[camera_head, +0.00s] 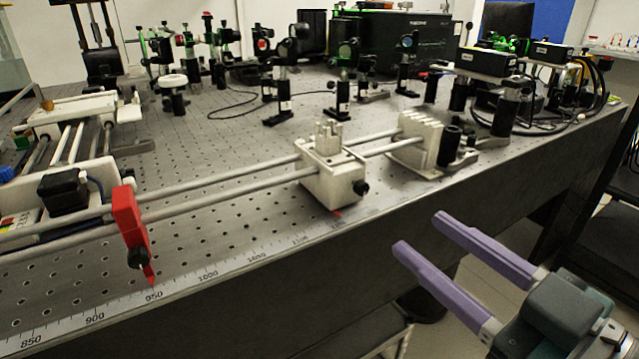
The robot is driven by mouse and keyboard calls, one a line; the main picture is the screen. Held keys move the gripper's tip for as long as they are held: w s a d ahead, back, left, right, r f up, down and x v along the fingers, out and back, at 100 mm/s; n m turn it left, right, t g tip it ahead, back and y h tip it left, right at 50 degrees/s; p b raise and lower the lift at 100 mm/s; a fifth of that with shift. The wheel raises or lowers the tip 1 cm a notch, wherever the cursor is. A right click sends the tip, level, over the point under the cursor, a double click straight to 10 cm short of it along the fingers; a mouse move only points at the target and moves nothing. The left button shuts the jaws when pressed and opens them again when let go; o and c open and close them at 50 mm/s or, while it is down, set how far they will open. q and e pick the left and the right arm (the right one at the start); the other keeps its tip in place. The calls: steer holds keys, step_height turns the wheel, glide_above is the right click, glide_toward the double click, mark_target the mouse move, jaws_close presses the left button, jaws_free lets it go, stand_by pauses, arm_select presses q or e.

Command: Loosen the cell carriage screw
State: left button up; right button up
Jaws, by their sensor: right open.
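A white carriage block (332,180) with a small upright holder on top rides on two parallel rods. A black screw knob (360,188) sticks out of its front right side. A small red pointer (336,212) sits under it by the scale. My right gripper (420,233) has two purple fingers, spread apart with nothing between them. It is in front of the bench edge, to the right of and lower in the picture than the knob, not touching it. My left gripper is not in view.
A red upright piece (128,222) with its own black knob (138,257) stands on the rods at left. A ribbed white block (416,140) holds the rods' right end. Optics posts (343,85) fill the back.

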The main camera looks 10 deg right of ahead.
mark_target(365, 191)
steer(key=b+x, duration=0.1)
steer(key=x, duration=0.8)
steer(key=shift+w, duration=0.15)
jaws_close()
